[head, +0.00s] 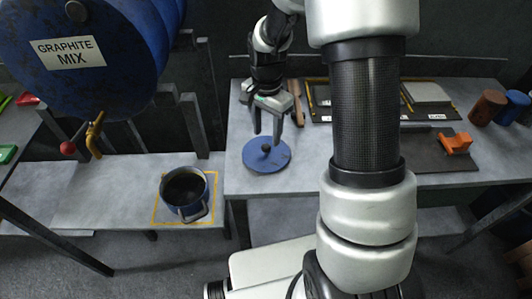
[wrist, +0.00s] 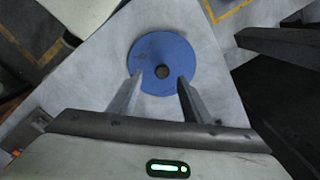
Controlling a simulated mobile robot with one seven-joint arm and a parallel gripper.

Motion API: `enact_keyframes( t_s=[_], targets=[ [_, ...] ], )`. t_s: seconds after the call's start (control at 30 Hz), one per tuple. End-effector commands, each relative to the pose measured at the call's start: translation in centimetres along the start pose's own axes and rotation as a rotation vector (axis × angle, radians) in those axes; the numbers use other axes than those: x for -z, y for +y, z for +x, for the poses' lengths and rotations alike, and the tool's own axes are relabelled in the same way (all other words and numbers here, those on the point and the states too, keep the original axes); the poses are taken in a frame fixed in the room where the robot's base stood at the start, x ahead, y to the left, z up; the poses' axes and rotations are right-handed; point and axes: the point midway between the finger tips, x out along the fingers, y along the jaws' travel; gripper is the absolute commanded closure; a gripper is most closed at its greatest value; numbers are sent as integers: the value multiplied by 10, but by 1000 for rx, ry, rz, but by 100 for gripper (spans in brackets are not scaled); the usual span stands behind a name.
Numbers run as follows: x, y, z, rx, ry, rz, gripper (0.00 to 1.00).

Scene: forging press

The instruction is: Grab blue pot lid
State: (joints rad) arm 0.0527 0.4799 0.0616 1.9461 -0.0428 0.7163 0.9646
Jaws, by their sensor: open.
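The blue pot lid (head: 267,157) is a flat round disc with a dark knob at its centre, lying on the grey table. It also shows in the wrist view (wrist: 162,50), with its knob between the fingertips. My gripper (head: 266,138) is open above the lid, with its fingers pointing down on either side of the knob. In the wrist view my gripper (wrist: 160,78) holds nothing between its fingers. I cannot tell whether the fingertips touch the lid. A blue pot (head: 184,194) with dark contents stands open on a lower bench to the left, inside a yellow marked square.
A blue graphite drum (head: 90,50) with a red-knobbed valve hangs over the left bench. The table around the lid is clear.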

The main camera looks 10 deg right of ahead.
Motion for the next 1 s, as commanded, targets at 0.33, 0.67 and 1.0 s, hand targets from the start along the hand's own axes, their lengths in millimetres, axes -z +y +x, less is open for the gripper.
enact_keyframes(
  t_s=[0.33,0.67,1.0],
  targets=[
    [4,-4,44,-3,-3,0,55],
    [5,-5,53,-1,0,0,55],
    [5,-5,52,-1,0,0,100]
  ],
)
